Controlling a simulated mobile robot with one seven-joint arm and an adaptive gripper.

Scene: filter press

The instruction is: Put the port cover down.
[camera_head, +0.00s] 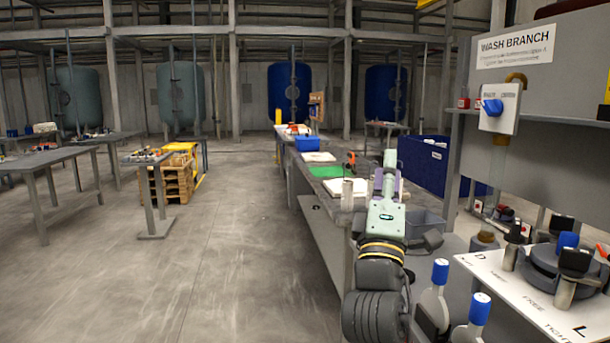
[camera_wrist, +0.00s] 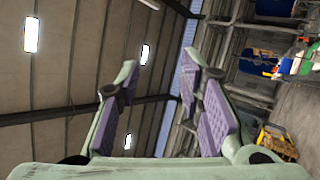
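My gripper (camera_head: 388,165) points upward in front of the long workbench. In the wrist view my gripper (camera_wrist: 158,85) has its purple-padded fingers spread apart, with only roof and lamps showing between them. No port cover is in its grasp. A dark round flanged piece (camera_head: 562,262) with clamps around it sits on a white lettered panel at the lower right. It may be the port with its cover, but I cannot tell for certain. My gripper is well to the left of it and apart from it.
The long workbench (camera_head: 330,232) carries papers, a blue bin (camera_head: 307,144) and a green sheet (camera_head: 326,171). A wash-branch panel (camera_head: 515,60) rises at the right. Open floor (camera_head: 225,250) lies to the left.

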